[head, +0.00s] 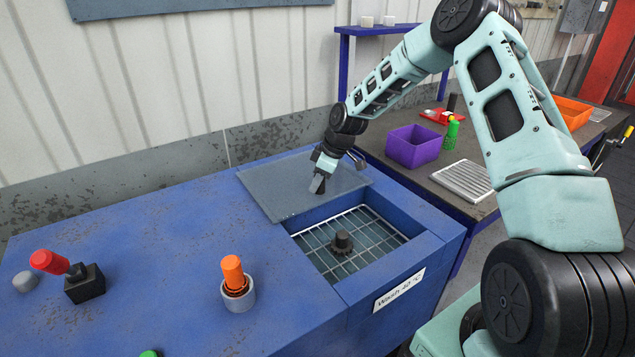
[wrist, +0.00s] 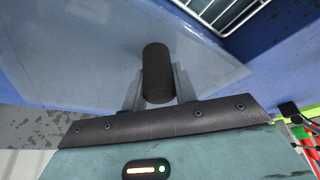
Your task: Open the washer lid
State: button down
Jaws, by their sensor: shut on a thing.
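The washer (head: 190,235) is a blue cabinet with a label reading "Wash 40 °C" on its front. Its lid (head: 270,190) is a flat grey plate lying on the top, behind and left of the square opening. The opening is largely uncovered and shows a wire rack (head: 375,235) with a dark toothed part (head: 342,242) on it. In the wrist view, my gripper is shut on an upright black cylindrical knob (wrist: 157,72) on the lid (wrist: 90,50).
A red-handled lever (head: 62,265) and an orange plug in a grey ring (head: 233,275) stand on the washer top at left. A bench at right holds a purple bin (head: 412,145), a green bottle (head: 452,132) and a ribbed tray (head: 465,180). A wall rises close behind.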

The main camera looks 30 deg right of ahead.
jog(key=shift+w, duration=0.15)
jog(key=c, duration=1.1)
grip_release()
jog(key=b+v, duration=0.2)
jog(key=v, duration=1.5)
jog(key=shift+r+b, duration=0.2)
jog(key=shift+b, duration=0.1)
jog(key=shift+d, duration=0.15)
